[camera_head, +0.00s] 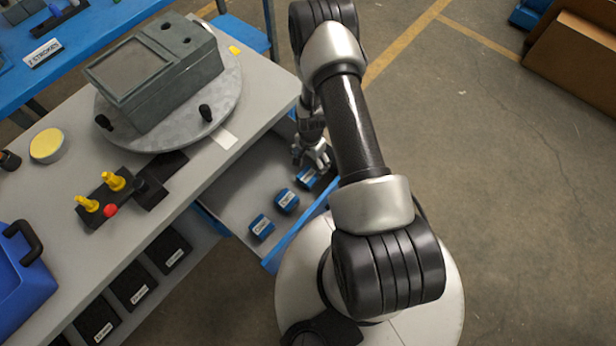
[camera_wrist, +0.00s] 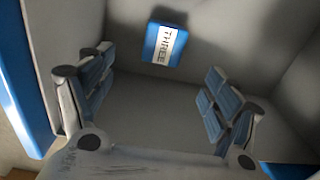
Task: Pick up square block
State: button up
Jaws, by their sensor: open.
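Three small blue blocks with white labels lie in a row in an open grey drawer (camera_head: 237,190): a near block (camera_head: 261,227), a middle block (camera_head: 286,201) and a far block (camera_head: 307,179). I cannot tell which one is the square block. My gripper (camera_head: 318,160) is in the drawer area beside the far block, which it partly covers. In the wrist view my gripper (camera_wrist: 155,105) is open and empty. A blue block labelled THREE (camera_wrist: 163,44) shows beyond the fingertips, between their lines and apart from them.
The drawer walls and its blue front edge (camera_head: 300,230) lie close around my gripper. The grey worktop (camera_head: 262,95) above carries a grey machine box (camera_head: 160,75) on a round plate and yellow-knobbed parts (camera_head: 114,181). Open floor (camera_head: 480,150) lies to the right.

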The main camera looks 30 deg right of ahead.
aim_at(308, 176)
notch_tip(308, 176, down, 8)
jog(key=shift+f+b, duration=0.1)
jog(key=shift+b, duration=0.95)
jog(key=f, duration=0.1)
jog(key=f+b, duration=0.1)
jog(key=f, duration=0.1)
jog(key=f+b, duration=0.1)
jog(key=f, duration=0.1)
jog(key=shift+w+a+f, duration=0.1)
jog(key=shift+w+f, duration=0.15)
jog(key=shift+w, duration=0.1)
jog(key=shift+c, duration=0.4)
jog(key=c, duration=1.4)
